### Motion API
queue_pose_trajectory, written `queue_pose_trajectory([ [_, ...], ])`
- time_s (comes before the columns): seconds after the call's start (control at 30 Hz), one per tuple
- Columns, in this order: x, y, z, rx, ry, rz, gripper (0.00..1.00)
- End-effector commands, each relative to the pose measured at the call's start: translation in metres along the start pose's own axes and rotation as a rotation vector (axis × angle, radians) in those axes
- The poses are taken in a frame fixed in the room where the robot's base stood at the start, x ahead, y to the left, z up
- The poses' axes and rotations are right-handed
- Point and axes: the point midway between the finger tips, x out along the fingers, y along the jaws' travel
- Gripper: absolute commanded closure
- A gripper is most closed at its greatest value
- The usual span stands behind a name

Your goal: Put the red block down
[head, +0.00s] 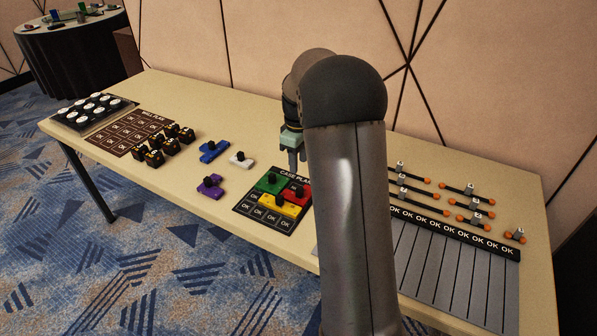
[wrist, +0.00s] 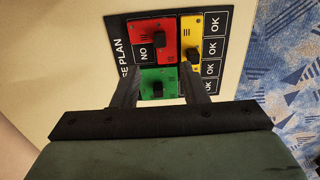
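The red block (head: 302,190), with a black knob, lies on the black CASE PLAN board (head: 263,222) beside a green block (head: 265,185) and a yellow block (head: 287,208). In the wrist view the red block (wrist: 141,37) is beyond my fingertips, out of their grip. My gripper (head: 297,163) is above the far side of the board, apart from the red block. In the wrist view my gripper (wrist: 160,74) has its fingers spread with nothing held; the green block (wrist: 158,86) shows between them. My arm hides part of the board's right side in the head view.
Blue (head: 213,150), white (head: 241,160) and purple (head: 210,187) blocks lie left of the board. Several black-and-yellow pieces stand by the brown WALL PLAN board (head: 130,130). Right of my arm are a grey slotted panel (head: 455,275) and several orange-ended bars.

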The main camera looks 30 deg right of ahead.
Motion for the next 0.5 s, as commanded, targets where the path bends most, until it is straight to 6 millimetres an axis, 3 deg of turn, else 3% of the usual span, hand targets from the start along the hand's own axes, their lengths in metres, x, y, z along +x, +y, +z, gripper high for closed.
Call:
queue_pose_trajectory([
  [0.13, -0.013, -0.008, 0.001, 0.01, 0.002, 0.0, 0.6],
  [0.23, -0.027, -0.04, 0.006, 0.06, 0.006, -0.001, 0.6],
  [0.37, -0.044, -0.117, 0.029, 0.19, 0.012, -0.003, 0.6],
  [0.5, -0.047, -0.205, 0.072, 0.354, 0.015, -0.004, 0.6],
])
